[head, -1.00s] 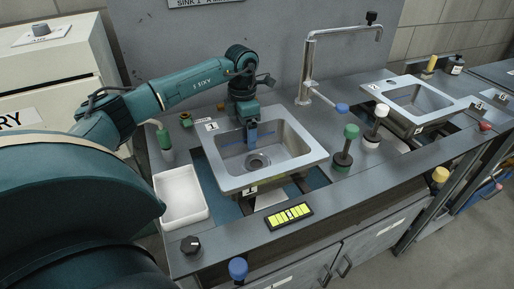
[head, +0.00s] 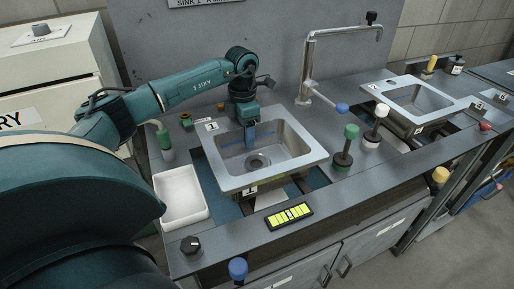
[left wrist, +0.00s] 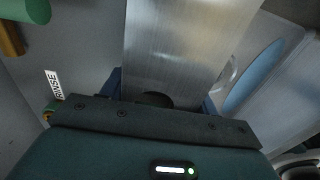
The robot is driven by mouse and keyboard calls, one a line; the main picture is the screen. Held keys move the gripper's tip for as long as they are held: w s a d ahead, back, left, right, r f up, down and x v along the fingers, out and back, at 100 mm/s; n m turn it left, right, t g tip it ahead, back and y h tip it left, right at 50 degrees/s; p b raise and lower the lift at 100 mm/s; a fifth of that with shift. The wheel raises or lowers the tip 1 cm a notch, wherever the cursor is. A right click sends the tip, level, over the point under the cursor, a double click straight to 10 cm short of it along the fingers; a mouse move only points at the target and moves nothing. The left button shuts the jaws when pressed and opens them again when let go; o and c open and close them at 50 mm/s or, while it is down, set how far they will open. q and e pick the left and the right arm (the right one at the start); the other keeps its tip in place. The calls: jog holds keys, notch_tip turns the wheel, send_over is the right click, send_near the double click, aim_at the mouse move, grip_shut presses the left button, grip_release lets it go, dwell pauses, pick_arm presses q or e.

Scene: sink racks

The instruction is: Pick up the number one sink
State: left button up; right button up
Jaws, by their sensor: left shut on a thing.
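The number one sink (head: 306,148) is a grey metal basin with a "1" label on its back left corner and another on its front. My left gripper (head: 250,133) points down at the sink's back rim, with a blue finger showing inside the basin. In the left wrist view the gripper (left wrist: 160,95) is shut on the sink's metal wall (left wrist: 175,45), with a blue finger showing at each side. The exact contact is partly hidden by the gripper body. My right gripper is not in view.
A white tray (head: 181,196) lies left of the sink. A tap (head: 308,75) stands behind it, and green-topped (head: 346,150) and white-topped (head: 374,125) posts stand to its right. The number two sink (head: 420,101) is farther right. A yellow display (head: 288,215) is in front.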

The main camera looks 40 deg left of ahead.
pick_arm(q)
jog(key=c, duration=0.9)
jog(key=shift+r, duration=0.1)
jog(key=shift+r, duration=0.1)
